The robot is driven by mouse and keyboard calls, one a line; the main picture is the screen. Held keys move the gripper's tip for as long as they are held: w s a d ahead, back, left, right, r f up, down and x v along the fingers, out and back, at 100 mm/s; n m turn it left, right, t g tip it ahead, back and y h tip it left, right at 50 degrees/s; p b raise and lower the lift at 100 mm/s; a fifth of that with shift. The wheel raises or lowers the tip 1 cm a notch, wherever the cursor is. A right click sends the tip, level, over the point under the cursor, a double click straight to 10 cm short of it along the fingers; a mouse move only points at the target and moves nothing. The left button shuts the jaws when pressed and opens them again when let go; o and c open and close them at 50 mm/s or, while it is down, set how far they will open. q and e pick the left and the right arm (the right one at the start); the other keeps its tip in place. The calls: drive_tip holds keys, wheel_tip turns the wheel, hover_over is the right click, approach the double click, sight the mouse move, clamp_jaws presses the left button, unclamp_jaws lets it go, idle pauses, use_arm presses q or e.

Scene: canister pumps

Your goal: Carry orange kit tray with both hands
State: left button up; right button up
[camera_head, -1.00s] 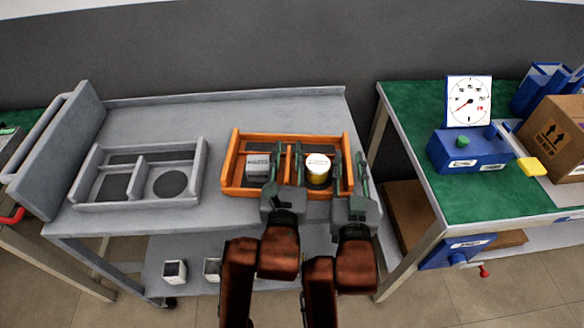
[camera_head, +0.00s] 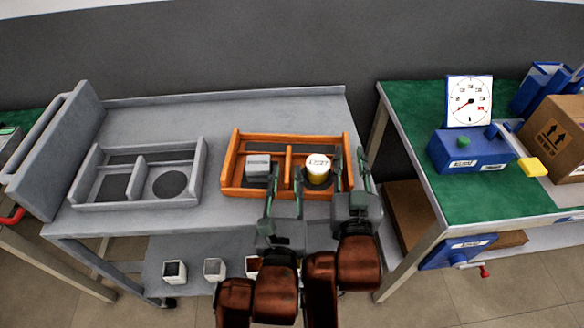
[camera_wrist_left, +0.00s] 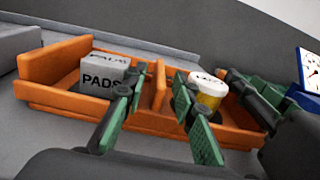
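The orange kit tray (camera_head: 236,178) rests on the grey cart top; it also shows in the left wrist view (camera_wrist_left: 60,100). A divider splits it. A grey box marked PADS (camera_head: 258,166) sits in its left compartment, and a white-lidded yellow jar (camera_head: 318,170) in its right one. My left gripper (camera_head: 284,176) is open at the tray's near wall, its fingers spread either side of the divider; nothing is held between them in the left wrist view (camera_wrist_left: 158,112). My right gripper (camera_head: 350,162) has its fingers apart, one on each side of the tray's right end wall. Contact there is unclear.
A grey divided tray (camera_head: 86,185) stands left on the cart (camera_head: 225,113). A green-topped bench (camera_head: 418,128) stands right across a gap, with a blue gauge device (camera_head: 470,150) and a cardboard box (camera_head: 556,140). Small white containers (camera_head: 174,271) sit on the lower shelf.

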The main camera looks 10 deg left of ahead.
wheel_tip(320, 180, up, 8)
drive_tip(key=shift+r, duration=0.1)
idle(0.6)
